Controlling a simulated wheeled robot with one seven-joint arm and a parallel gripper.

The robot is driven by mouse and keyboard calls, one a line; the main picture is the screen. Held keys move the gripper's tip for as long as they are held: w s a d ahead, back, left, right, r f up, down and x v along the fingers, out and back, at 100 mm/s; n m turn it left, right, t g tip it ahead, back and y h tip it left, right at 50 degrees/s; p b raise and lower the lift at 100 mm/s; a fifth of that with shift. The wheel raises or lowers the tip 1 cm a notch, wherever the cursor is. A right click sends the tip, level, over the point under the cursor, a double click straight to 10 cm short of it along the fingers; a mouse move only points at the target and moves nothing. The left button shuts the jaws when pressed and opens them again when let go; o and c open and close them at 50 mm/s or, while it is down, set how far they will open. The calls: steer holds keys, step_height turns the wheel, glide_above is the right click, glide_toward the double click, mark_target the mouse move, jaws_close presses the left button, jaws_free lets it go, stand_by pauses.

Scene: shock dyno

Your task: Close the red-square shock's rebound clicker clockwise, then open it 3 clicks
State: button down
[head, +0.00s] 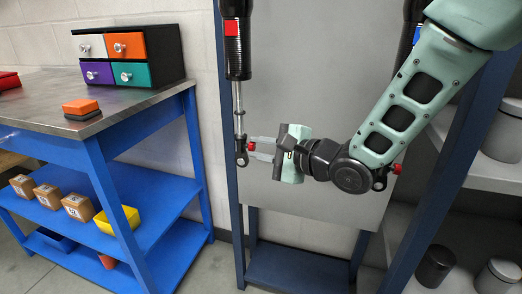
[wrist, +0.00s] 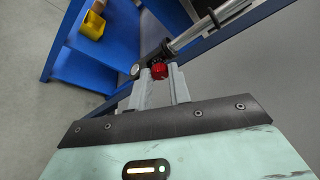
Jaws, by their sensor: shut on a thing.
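The red-square shock hangs upright on the dyno frame in the head view, with a black body (head: 237,58) bearing a red square (head: 231,28). Its silver shaft (head: 239,105) runs down to a dark lower eye (head: 242,160). The red rebound clicker (wrist: 159,71) sits beside the eye and shows between my two fingers in the wrist view. My gripper (head: 254,148) reaches it from the right, its fingers on either side of the knob. It is shut on the clicker. In the head view the fingers largely cover the knob. Click marks are too small to read.
A second shock, partly hidden by my arm, shows its red clicker (head: 397,168) at right. A grey panel (head: 310,75) stands behind. A blue workbench (head: 150,125) with a drawer box (head: 128,55) is at left. Shelves with canisters (head: 436,265) are at right.

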steer(key=n+b, duration=0.1)
steer(key=b, duration=0.1)
steer(key=f+n+t+b, duration=0.1)
steer(key=n+b, duration=0.1)
steer(key=shift+t+y, duration=0.3)
steer(key=n+t+y+b, duration=0.1)
steer(key=n+b, duration=0.3)
steer(key=shift+f+n+b, duration=0.15)
steer(key=shift+n+b, duration=0.15)
steer(key=shift+b, duration=0.05)
steer(key=n+y+b, duration=0.2)
steer(key=n+b, duration=0.2)
steer(key=n, duration=0.1)
steer(key=shift+f, duration=0.15)
steer(key=shift+w+n+g+y+b, duration=0.15)
steer(key=shift+n+y+b, duration=0.4)
steer(key=shift+n+b, duration=0.5)
steer(key=shift+n+g+y+b, duration=0.15)
steer(key=shift+n+y+b, duration=0.5)
steer(key=shift+n, duration=0.6)
steer(key=c, duration=1.3)
jaws_free()
